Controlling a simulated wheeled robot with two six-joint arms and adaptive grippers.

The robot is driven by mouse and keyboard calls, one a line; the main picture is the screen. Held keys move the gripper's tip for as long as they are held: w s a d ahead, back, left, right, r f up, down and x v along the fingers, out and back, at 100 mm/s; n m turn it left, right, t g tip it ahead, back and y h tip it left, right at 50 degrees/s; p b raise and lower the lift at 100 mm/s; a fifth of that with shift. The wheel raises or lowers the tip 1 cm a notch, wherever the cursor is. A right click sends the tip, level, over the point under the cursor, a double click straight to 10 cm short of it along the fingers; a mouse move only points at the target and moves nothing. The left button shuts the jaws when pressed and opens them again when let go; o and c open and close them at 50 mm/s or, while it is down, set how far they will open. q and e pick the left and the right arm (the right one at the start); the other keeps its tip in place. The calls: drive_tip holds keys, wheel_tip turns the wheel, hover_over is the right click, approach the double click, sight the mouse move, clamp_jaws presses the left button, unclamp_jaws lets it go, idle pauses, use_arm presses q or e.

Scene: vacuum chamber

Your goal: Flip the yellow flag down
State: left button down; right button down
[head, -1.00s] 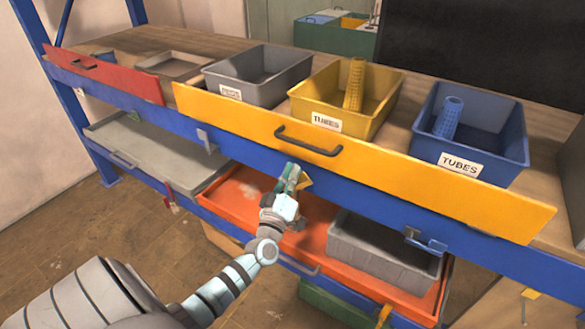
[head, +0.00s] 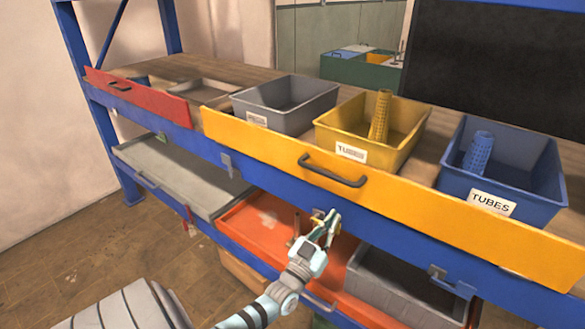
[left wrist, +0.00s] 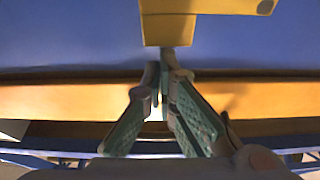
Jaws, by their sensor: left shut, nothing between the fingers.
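The yellow flag (left wrist: 205,8) is a flat yellow piece at the top of the left wrist view, with a stem (left wrist: 168,30) reaching down towards my fingers. It sits against the blue shelf beam. In the head view only a small bit of the flag (head: 318,213) shows, mostly hidden by my left gripper (head: 330,222), below the yellow panel's handle. The left gripper (left wrist: 160,78) is shut and empty, its tips close below the flag's stem; I cannot tell whether they touch. My right gripper is not in view.
A yellow panel (head: 420,205) with a dark handle (head: 332,170) is above the gripper. Grey latches (head: 227,163) hang on the blue beam (head: 395,232). Below are an orange tray (head: 262,222) and a grey bin (head: 395,285). Labelled bins stand on the shelf.

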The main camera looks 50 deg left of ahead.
use_arm(q)
drive_tip(key=shift+d+f+m, duration=0.1)
drive_tip(key=shift+m, duration=0.2)
idle(0.4)
drive_tip(key=r+p, duration=0.2)
drive_tip(key=s+r+p, duration=0.1)
drive_tip(key=r+p, duration=0.1)
drive_tip(key=shift+d, duration=0.1)
drive_tip(key=v, duration=0.9)
drive_tip(key=shift+f+b, duration=0.2)
drive_tip(key=shift+b, duration=0.15)
